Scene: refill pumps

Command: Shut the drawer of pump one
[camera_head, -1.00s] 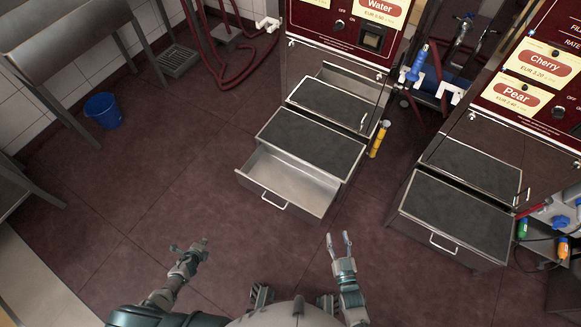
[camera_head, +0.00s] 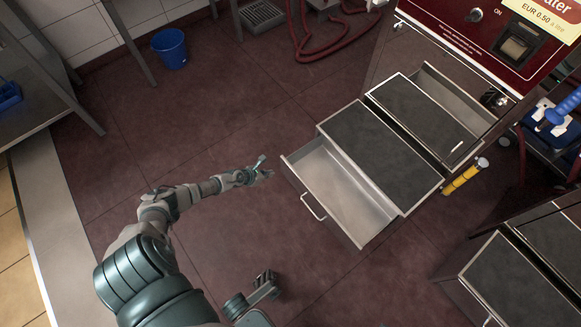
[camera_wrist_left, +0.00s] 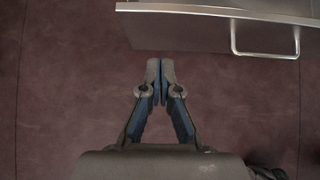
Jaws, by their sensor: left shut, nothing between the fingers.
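The lower drawer (camera_head: 337,190) of the Water pump stands pulled out, with an empty silver inside and a bar handle (camera_head: 313,207) on its front. My left gripper (camera_head: 268,170) is shut and empty, just off the left end of the drawer front, above the floor. In the left wrist view the shut fingertips (camera_wrist_left: 161,62) sit just below the drawer front (camera_wrist_left: 190,28), left of its handle (camera_wrist_left: 265,53). I cannot tell whether they touch it. No label in view says pump one.
Dark step tops (camera_head: 380,155) rise behind the drawer, and a second silver compartment (camera_head: 455,98) shows open above. A yellow tube (camera_head: 462,177) stands on the pump's right. Another cabinet (camera_head: 520,285) is at lower right. A blue bucket (camera_head: 169,48) stands far back.

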